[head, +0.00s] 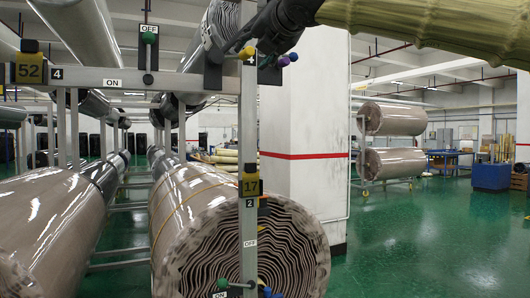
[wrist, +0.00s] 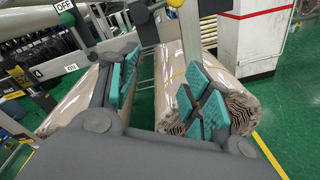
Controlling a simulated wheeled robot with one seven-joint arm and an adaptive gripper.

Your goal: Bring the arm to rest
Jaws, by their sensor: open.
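My arm (head: 430,25), in a yellowish sleeve, reaches in from the upper right of the head view. My dark gripper (head: 268,30) is at its end, high in front of the rack near the upright post; its fingertips are hard to make out there. In the wrist view my gripper (wrist: 160,65) shows two dark fingers with teal pads spread wide apart. The gap between them is empty. Behind the fingers are the wrapped rolls and the floor. Nothing is held.
A metal rack post (head: 249,130) stands close below my gripper, with coloured knobs and labels 17 and 2. A lever with a green knob (head: 149,38) is to the left. A large wrapped roll (head: 185,215) lies below. Green floor (head: 440,240) is open at right, past a white pillar (head: 305,110).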

